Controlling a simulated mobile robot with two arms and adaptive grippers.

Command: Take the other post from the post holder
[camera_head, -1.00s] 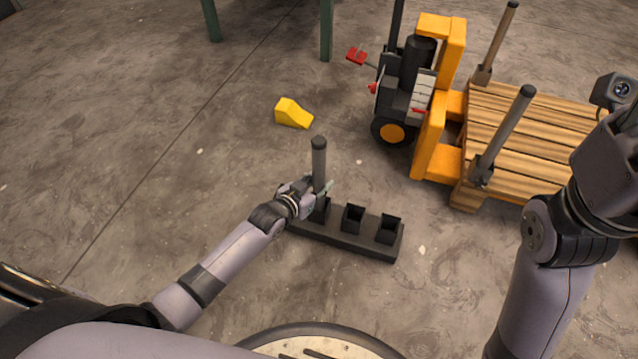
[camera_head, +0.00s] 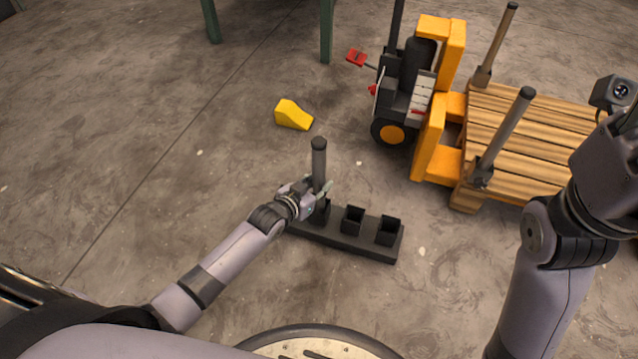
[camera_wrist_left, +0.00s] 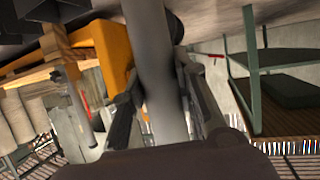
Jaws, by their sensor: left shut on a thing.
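The post holder (camera_head: 345,238) is a dark bar on the floor with several square sockets. A grey post (camera_head: 319,160) with a dark cap stands upright in its left socket; the other two visible sockets are empty. My left gripper (camera_head: 318,188) is shut on this post, low on its shaft just above the socket. In the left wrist view the post (camera_wrist_left: 155,70) runs up between the fingers (camera_wrist_left: 160,115). My right arm shows at the right of the head view, but its fingers are out of view.
A yellow wedge (camera_head: 292,114) lies behind the holder. Floor at left is clear.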

